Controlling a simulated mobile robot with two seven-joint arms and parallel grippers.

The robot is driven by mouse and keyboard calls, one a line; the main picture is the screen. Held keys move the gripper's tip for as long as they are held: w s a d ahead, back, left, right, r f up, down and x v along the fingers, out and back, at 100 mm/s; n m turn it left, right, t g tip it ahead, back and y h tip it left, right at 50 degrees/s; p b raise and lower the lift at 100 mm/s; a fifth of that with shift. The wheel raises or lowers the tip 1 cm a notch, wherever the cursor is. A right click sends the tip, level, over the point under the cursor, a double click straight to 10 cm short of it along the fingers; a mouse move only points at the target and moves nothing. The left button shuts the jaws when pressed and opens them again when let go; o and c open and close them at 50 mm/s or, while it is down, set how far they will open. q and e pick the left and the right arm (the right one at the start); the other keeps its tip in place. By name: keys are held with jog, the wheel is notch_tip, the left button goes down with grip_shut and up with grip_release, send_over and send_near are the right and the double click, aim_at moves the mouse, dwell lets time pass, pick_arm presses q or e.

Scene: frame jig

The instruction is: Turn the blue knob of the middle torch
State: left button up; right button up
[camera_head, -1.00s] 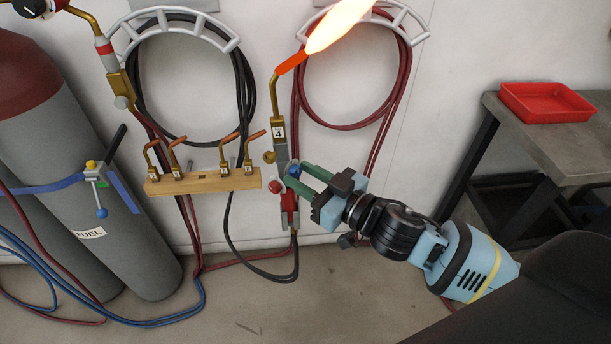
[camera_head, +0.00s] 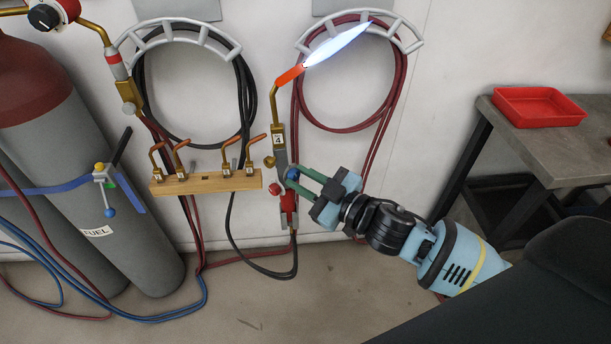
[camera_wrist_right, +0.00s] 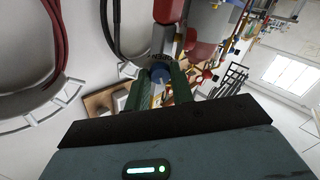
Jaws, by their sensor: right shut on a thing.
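The middle torch (camera_head: 279,143), marked 4, stands upright against the wall with its tip glowing orange. A blue-white pointed flame (camera_head: 338,45) comes from its tip. The blue knob (camera_head: 292,174) is on the torch's right side, above a red knob (camera_head: 275,188). My right gripper (camera_head: 298,180) is shut on the blue knob, reaching in from the right. In the right wrist view the blue knob (camera_wrist_right: 160,74) sits between the green fingertips (camera_wrist_right: 160,85). My left gripper is not in view.
A wooden rack (camera_head: 210,183) with several copper nozzles is left of the torch. Gas cylinders (camera_head: 110,230) stand at the left. Hoses hang on wall hooks. A red tray (camera_head: 538,106) lies on a bench (camera_head: 560,145) at the right.

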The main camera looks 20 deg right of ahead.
jog(key=n, duration=0.1)
jog(key=n+p, duration=0.2)
jog(key=n, duration=0.1)
jog(key=shift+w+r, duration=0.1)
jog(key=shift+r, duration=0.15)
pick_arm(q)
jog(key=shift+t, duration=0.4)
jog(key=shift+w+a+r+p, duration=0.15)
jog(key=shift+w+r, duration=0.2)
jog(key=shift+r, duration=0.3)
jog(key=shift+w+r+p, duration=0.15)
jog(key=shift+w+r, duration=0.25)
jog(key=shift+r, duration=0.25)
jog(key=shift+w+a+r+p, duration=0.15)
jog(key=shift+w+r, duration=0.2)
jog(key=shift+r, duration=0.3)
pick_arm(e)
jog(key=shift+d+f+n, duration=0.1)
jog(key=shift+f+n, duration=0.05)
jog(key=shift+n, duration=0.85)
jog(key=o, duration=1)
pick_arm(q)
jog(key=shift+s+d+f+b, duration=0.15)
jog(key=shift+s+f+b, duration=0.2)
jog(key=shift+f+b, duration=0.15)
pick_arm(e)
jog(key=v, duration=0.8)
